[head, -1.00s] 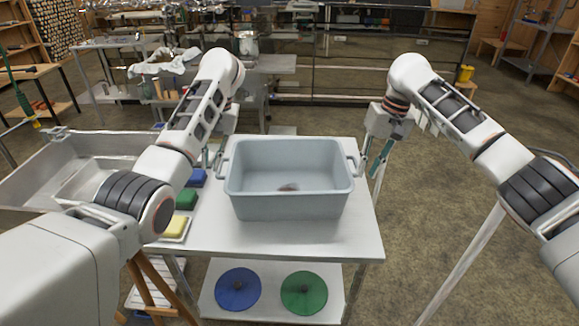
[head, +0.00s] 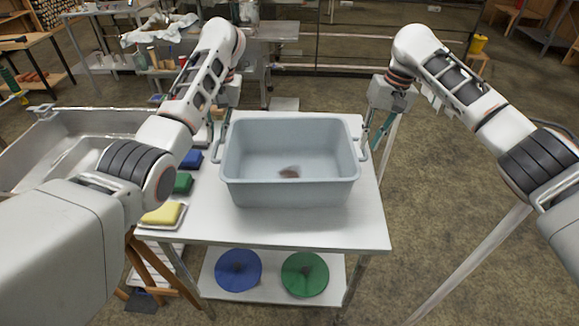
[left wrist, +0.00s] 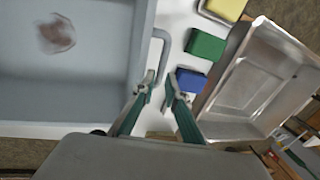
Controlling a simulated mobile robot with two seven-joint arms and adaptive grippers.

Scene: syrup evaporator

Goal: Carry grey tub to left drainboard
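The grey tub (head: 290,194) sits upright on a white cart top (head: 300,228), with a brown-red stain on its inside floor. My left gripper (head: 221,128) is at the tub's left handle. In the left wrist view, its fingertips (left wrist: 161,86) are spread on either side of the tub's handle (left wrist: 164,46), with a small gap showing. My right gripper (head: 377,138) is beside the tub's right handle (head: 363,148), its fingers apart; whether they touch the handle is unclear. A steel sink unit (head: 45,128) stands at the left; I cannot pick out its left drainboard.
Blue (head: 191,159), green (head: 183,183) and yellow (head: 162,213) sponges lie along the cart's left edge. Blue (head: 238,270) and green (head: 305,274) discs lie on the lower shelf. A wooden stand (head: 150,265) is below left. Floor right of the cart is clear.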

